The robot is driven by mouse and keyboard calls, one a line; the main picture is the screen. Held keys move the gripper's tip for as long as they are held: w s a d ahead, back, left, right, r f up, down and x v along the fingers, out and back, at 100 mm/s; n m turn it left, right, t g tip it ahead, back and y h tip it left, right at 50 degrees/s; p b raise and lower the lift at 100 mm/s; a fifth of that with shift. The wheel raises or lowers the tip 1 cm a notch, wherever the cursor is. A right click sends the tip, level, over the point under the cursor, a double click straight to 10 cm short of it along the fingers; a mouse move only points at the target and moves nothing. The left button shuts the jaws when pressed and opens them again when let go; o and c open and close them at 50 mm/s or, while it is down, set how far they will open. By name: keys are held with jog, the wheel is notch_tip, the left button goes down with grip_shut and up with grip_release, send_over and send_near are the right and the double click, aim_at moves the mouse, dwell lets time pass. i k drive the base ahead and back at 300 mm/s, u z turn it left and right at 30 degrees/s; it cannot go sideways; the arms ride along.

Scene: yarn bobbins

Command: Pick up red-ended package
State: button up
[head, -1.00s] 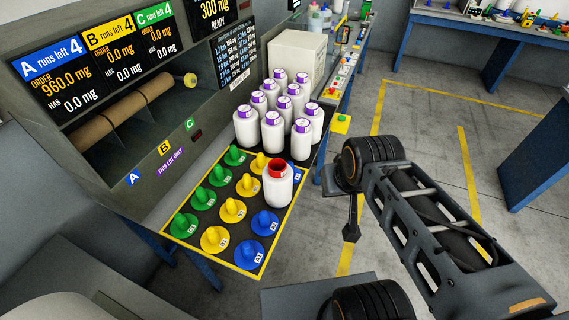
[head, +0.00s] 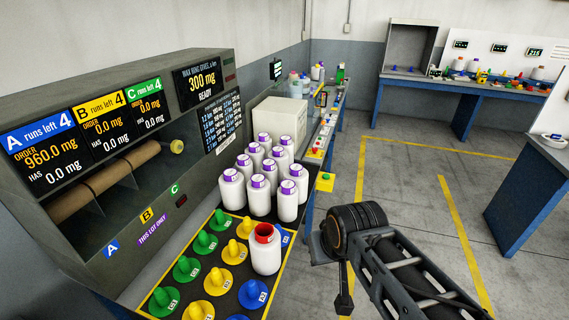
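A white bottle-shaped package with a red, hollow-looking end (head: 265,254) stands upright on the black, yellow-edged peg board (head: 228,297), at its right side among the pegs. Its red end faces up. My arm reaches in from the lower right of the head view, and a dark, narrow end part that looks like my gripper (head: 345,297) hangs below the wrist joint. It is to the right of the red-ended package, clearly apart from it. Its fingers are too small and dark to tell open from shut. I see nothing held in it.
Several white packages with purple ends (head: 259,192) stand close together behind the red-ended one. Green, yellow (head: 220,283) and blue pegs fill the board. A grey cabinet with displays (head: 125,130) rises on the left. A white box (head: 278,122) stands behind. Open floor lies right.

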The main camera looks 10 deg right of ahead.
aim_at(264, 240)
jog(key=z, duration=0.4)
jog(key=i, duration=0.55)
jog(key=z, duration=1)
jog(key=i, duration=2)
jog(key=u, duration=1.2)
jog(key=i, duration=0.35)
jog(key=u, duration=2.35)
jog(key=k, duration=0.15)
jog(key=u, duration=1.35)
